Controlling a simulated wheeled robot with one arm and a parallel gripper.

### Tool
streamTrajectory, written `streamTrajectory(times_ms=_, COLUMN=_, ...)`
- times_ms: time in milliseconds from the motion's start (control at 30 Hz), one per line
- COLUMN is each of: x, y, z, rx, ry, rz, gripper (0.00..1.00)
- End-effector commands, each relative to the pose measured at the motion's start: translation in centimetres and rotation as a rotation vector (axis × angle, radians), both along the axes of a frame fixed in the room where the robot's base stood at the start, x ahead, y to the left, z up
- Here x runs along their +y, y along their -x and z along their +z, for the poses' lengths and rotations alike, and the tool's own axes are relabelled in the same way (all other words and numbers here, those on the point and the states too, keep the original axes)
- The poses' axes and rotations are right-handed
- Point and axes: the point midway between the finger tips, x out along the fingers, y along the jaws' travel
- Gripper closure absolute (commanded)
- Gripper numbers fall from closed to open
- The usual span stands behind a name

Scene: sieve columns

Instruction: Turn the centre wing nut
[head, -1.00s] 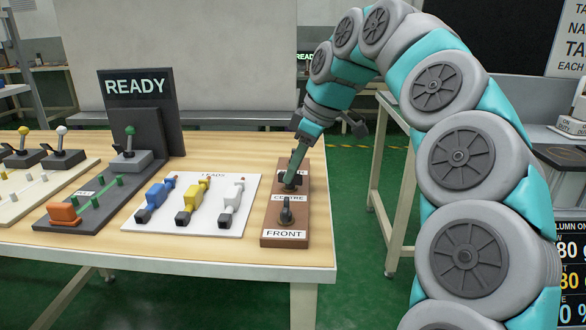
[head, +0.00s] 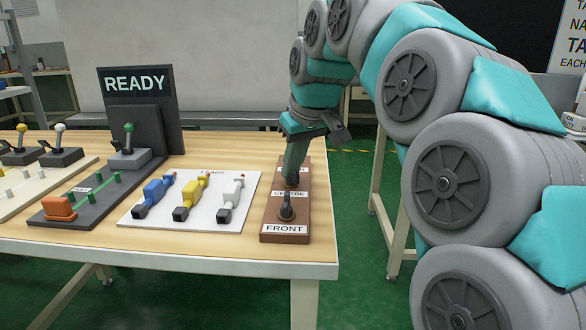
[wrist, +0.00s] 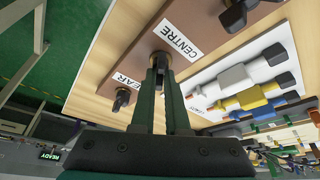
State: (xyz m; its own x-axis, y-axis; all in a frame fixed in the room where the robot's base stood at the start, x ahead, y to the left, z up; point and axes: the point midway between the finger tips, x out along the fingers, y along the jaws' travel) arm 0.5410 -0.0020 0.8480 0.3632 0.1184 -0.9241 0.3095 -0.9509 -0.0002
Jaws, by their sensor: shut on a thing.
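The brown board (head: 269,212) carries a column of dark wing nuts on the table's right side. The centre wing nut (head: 291,183) is above the CENTRE label (head: 289,194). My gripper (head: 292,178) comes down on it from above, fingers shut on it. In the wrist view my gripper (wrist: 160,62) has its two green fingers close together around the centre nut, which they mostly hide. The front wing nut (head: 287,208) stands free nearer the table edge. The rear wing nut (wrist: 122,98) shows beside the REAR label; in the head view my gripper hides it.
A white board (head: 153,217) with blue, yellow and white handled parts lies left of the brown board. A dark board with a green-knobbed lever (head: 129,135) and a READY sign (head: 135,84) stand further left. The table edge is just right of the brown board.

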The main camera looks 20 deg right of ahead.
Motion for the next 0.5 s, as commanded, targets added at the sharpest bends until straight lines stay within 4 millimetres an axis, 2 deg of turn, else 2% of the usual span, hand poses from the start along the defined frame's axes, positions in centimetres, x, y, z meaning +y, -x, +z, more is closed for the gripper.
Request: streamTrajectory(times_ms=500, x=0.20, y=-0.06, z=0.19, rx=-0.005, ry=0.001, rz=-0.428, gripper=1.00)
